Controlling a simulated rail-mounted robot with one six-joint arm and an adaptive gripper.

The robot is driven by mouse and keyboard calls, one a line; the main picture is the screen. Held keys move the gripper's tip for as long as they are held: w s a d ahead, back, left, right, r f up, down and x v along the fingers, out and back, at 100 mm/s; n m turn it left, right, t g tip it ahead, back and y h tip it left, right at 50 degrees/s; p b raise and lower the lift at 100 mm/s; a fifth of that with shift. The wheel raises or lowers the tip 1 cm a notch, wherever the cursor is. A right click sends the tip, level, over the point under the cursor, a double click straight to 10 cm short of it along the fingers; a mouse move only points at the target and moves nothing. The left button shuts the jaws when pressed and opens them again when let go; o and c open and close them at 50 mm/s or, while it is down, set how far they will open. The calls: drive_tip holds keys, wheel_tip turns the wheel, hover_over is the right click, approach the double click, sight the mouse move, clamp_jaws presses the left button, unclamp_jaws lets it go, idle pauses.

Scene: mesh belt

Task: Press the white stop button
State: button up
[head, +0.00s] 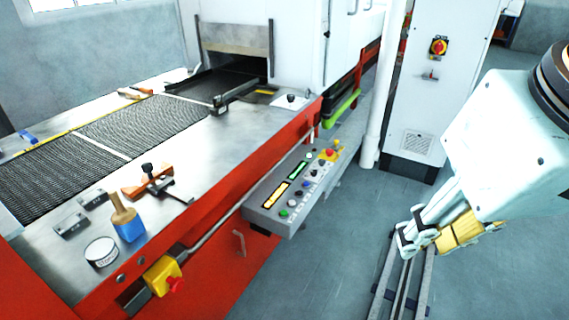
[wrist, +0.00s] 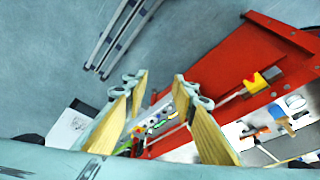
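The grey control panel (head: 268,218) sticks out from the red front of the belt machine in the head view. It carries a row of small buttons. A pale, white-looking button (head: 292,202) sits near its front end, beside a green button (head: 283,213). The labels are too small to read. My gripper (head: 420,238) hangs to the right of the panel, well apart from it, over the floor. In the wrist view, the two yellow-padded fingers of my gripper (wrist: 157,85) are spread with nothing between them. Part of the panel shows small beyond them, its buttons hard to tell apart.
A red mushroom button (head: 329,155) sits at the panel's far end. A yellow box with a red knob (head: 165,277) is on the machine's front. Floor is clear between panel and gripper.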

clamp_jaws()
idle(1.2)
